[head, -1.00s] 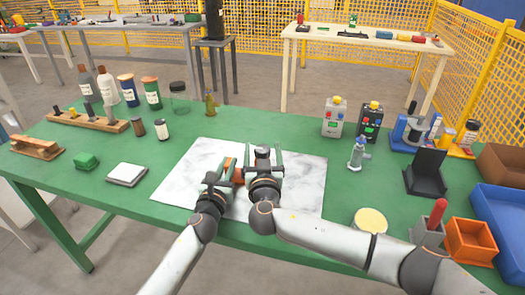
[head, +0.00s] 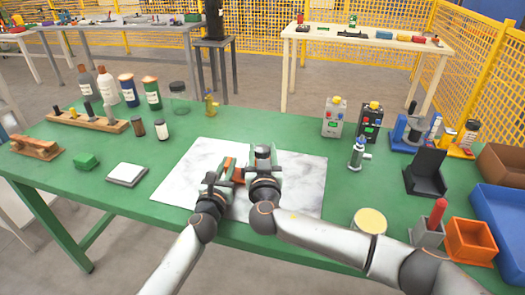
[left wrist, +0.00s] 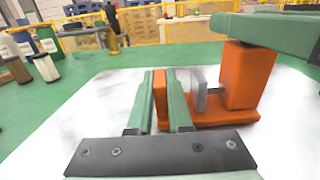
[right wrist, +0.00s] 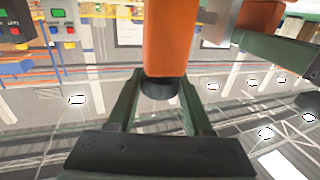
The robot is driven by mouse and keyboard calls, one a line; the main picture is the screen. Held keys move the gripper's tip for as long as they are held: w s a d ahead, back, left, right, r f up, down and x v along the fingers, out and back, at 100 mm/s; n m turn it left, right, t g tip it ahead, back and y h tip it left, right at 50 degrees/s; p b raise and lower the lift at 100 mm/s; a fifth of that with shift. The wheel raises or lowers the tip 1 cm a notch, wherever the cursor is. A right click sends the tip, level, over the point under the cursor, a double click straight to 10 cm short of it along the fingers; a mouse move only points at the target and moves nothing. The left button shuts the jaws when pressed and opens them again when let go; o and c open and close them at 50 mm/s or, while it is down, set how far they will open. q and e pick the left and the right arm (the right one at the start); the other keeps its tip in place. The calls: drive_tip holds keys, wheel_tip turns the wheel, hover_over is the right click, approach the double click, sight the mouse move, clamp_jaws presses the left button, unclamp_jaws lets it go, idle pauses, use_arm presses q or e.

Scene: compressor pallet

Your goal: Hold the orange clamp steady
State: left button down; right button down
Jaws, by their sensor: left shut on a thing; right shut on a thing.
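The orange clamp (head: 238,175) is at the middle of the marbled white sheet, mostly hidden by my grippers in the head view. In the left wrist view, its base, upright orange block (left wrist: 248,75) and small grey pad (left wrist: 200,90) show. My left gripper (head: 218,172) is shut on the clamp's thin upright orange plate (left wrist: 159,100). My right gripper (head: 262,157) is shut on the clamp's other end. In the right wrist view, an orange part (right wrist: 168,40) with a dark round end (right wrist: 160,88) lies between its fingers.
The white sheet (head: 300,190) is clear around the clamp, on a green table (head: 110,225). A grey-white pad (head: 127,174) and green block (head: 87,161) lie left. A small blue-grey device (head: 358,155) and a yellow-topped round container (head: 370,222) stand right.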

drive_tip(key=shift+s+a+f+n+y, duration=0.1)
drive_tip(key=shift+s+a+n+y, duration=0.1)
drive_tip(key=shift+a+y, duration=0.2)
drive_tip(key=shift+s+a+n+y, duration=0.1)
drive_tip(key=shift+a+n+y, duration=0.1)
drive_tip(key=shift+a+y, duration=0.2)
drive_tip(key=shift+w+d+n+y, duration=0.15)
drive_tip(key=shift+d+n+y, duration=0.5)
drive_tip(key=shift+y, duration=0.25)
drive_tip(key=shift+d+n+g+y, duration=0.1)
drive_tip(key=shift+n+g+y, duration=0.4)
drive_tip(key=shift+n+y, duration=0.75)
drive_tip(key=n+g+y, duration=0.1)
drive_tip(key=y, duration=0.1)
drive_tip(key=n+g+y, duration=0.1)
drive_tip(key=n+y, duration=0.1)
drive_tip(key=y, duration=0.1)
drive_tip(key=shift+w+g, duration=0.1)
drive_tip(key=shift+g, duration=0.2)
drive_tip(key=shift+n+g+y, duration=1.4)
drive_tip(key=shift+g+y, duration=0.25)
drive_tip(key=shift+g, duration=0.05)
drive_tip(key=shift+c, duration=1.5)
unclamp_jaws()
drive_tip(key=shift+d, duration=0.1)
